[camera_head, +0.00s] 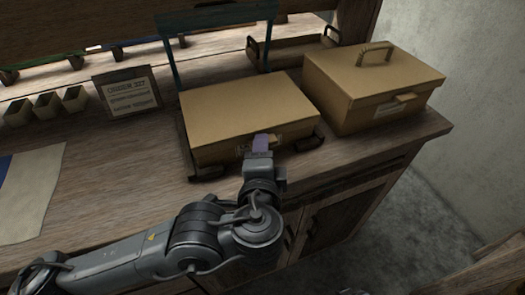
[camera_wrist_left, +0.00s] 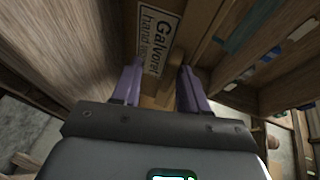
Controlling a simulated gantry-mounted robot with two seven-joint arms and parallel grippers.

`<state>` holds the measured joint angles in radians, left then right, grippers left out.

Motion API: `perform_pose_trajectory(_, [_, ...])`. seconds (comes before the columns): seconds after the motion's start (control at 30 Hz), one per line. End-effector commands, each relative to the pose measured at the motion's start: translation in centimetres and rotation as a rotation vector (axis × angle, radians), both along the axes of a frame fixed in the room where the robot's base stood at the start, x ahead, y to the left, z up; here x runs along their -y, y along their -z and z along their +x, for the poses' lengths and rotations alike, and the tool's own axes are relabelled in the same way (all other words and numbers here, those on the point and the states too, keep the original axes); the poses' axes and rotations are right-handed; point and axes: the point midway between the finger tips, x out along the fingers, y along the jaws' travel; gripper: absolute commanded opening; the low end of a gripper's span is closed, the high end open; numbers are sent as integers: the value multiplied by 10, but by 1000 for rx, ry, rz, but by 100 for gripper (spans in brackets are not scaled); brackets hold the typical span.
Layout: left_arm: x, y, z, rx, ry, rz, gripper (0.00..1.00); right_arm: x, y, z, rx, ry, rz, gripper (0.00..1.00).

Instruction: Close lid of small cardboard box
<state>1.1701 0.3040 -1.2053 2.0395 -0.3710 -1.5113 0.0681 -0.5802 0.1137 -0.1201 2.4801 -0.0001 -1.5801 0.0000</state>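A small tan cardboard box (camera_head: 245,106) sits in the middle of the bench, its top flat and looking shut. A second tan box (camera_head: 372,84), with a handle on its flat lid and a front latch, stands to its right. My left gripper (camera_head: 261,143) is at the front face of the middle box, near its label; I cannot tell whether it touches. In the left wrist view its two purple fingers (camera_wrist_left: 158,82) are apart, with nothing seen held between them. A printed label (camera_wrist_left: 158,30) shows beyond them. My right gripper is not in view.
A dark teal upright frame (camera_head: 268,40) stands around the back of the middle box. A sign (camera_head: 128,90) and several small cups (camera_head: 46,107) stand to the left, with a paper sheet (camera_head: 30,190) nearby. The bench front (camera_head: 130,200) is mostly clear.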

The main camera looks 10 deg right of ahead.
Motion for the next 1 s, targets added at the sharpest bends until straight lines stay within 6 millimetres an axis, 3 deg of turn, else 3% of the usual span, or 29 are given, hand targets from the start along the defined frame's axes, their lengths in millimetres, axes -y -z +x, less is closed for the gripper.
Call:
perform_pose_trajectory(0.53, [-2, -4, -6, 0, 0, 0, 38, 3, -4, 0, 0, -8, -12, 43])
perform_pose_trajectory(1.0, [-15, -23, -77, 1, 2, -1, 38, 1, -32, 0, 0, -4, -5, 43])
